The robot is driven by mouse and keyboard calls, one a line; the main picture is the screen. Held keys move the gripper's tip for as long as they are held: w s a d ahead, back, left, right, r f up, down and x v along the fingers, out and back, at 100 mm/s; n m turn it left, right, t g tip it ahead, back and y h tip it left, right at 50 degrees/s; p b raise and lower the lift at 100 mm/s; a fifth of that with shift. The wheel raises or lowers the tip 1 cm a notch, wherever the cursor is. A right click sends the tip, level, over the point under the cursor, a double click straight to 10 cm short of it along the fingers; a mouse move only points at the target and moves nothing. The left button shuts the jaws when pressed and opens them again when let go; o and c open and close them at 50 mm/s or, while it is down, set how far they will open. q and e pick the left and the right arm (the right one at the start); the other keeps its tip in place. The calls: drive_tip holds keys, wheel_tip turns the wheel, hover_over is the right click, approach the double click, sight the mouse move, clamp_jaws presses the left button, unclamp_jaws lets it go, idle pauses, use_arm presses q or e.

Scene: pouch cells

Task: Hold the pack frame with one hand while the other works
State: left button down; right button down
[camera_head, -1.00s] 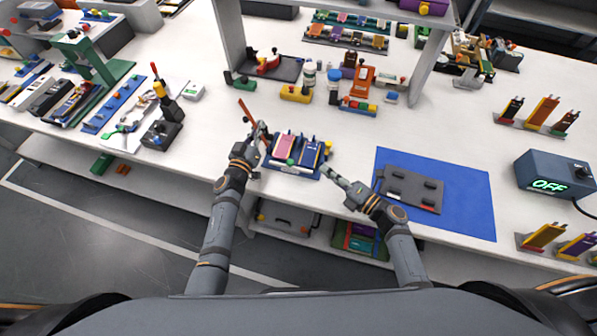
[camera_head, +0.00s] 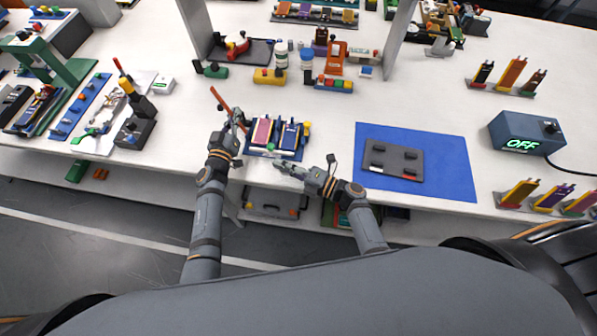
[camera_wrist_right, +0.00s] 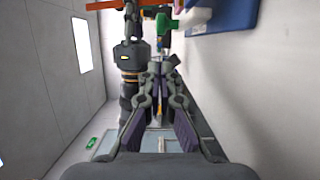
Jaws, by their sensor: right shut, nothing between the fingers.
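The blue pack frame (camera_head: 293,157) sits near the table's front edge in the head view, with a pink pouch cell (camera_head: 262,131) and a blue pouch cell (camera_head: 289,136) in it. A corner of the frame shows in the right wrist view (camera_wrist_right: 232,14). My left gripper (camera_head: 238,119) is at the frame's left side, by an orange-red bar (camera_head: 219,97); its fingers are too small to tell whether they grip the bar or frame. My right gripper (camera_head: 279,165) is shut and empty, just in front of the frame; its closed fingers show in the right wrist view (camera_wrist_right: 158,67).
A dark grey plate (camera_head: 393,161) lies on a blue mat (camera_head: 450,172) to the right. A box reading OFF (camera_head: 527,134) and racks of coloured cells stand further right. Bottles and coloured blocks stand behind the frame. White table is bare between the frame and mat.

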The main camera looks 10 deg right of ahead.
sight(271, 149)
drive_tip(key=shift+w+a, duration=0.15)
drive_tip(key=shift+w, duration=1.55)
